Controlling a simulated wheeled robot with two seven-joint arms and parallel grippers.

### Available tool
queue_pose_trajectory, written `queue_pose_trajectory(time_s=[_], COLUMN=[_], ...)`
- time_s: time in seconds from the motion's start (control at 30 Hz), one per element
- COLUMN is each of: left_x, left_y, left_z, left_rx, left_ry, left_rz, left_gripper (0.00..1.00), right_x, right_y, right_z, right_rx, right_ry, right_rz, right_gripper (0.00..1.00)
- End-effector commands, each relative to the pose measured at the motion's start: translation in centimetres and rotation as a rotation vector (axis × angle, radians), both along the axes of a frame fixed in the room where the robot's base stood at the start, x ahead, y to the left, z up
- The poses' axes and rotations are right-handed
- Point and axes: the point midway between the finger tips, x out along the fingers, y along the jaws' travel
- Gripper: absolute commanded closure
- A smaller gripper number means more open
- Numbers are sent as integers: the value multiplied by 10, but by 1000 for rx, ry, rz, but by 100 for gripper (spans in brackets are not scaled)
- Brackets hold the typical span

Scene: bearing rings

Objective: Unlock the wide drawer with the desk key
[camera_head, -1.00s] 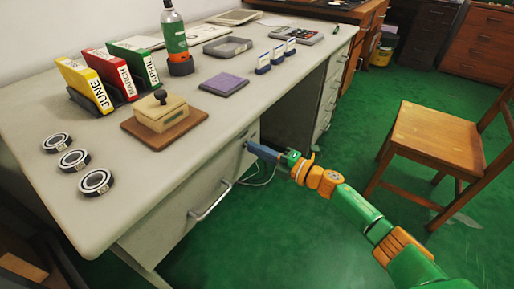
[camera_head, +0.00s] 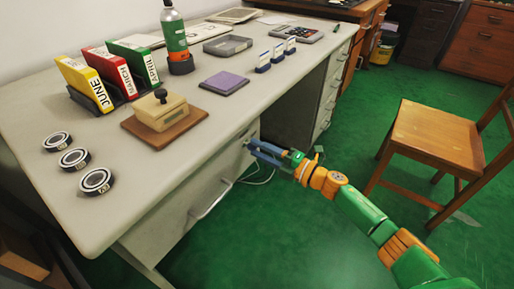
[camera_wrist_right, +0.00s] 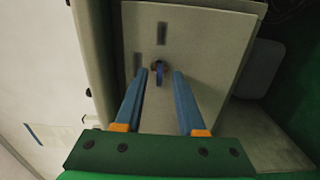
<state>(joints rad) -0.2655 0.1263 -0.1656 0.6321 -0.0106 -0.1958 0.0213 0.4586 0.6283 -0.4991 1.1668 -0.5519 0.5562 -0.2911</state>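The wide drawer (camera_head: 190,222) is the grey front under the desk top, with a metal bar handle (camera_head: 212,202); it looks shut. How far the key is turned is too small to tell. My left gripper is not in view.
On the desk top (camera_head: 130,215) lie several things: bearing rings (camera_head: 73,159), a wooden stamp box (camera_head: 162,110), a purple pad (camera_head: 224,83) and coloured binders (camera_head: 88,83). A wooden chair (camera_head: 435,140) stands at right. The green floor (camera_head: 290,230) below my right arm is clear.

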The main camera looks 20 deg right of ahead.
Motion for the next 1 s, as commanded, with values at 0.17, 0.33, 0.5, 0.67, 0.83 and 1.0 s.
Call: queue_pose_trajectory(time_s=[0.17,0.33,0.5,0.67,0.83,1.0], left_x=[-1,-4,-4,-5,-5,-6], left_y=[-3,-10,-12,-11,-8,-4], left_z=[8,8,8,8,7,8], left_rx=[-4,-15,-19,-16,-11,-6], left_ry=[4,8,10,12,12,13], left_rz=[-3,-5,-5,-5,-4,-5], left_gripper=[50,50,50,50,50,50], right_x=[-31,-47,-48,-48,-45,-78], right_y=[-24,-36,-37,-37,-46,-93], right_z=[1,0,0,0,-22,-164], right_rx=[-4,-2,-1,-1,58,349], right_ry=[4,2,0,0,77,519], right_rz=[1,1,1,1,-72,-493], right_gripper=[61,61,61,61,61,61])
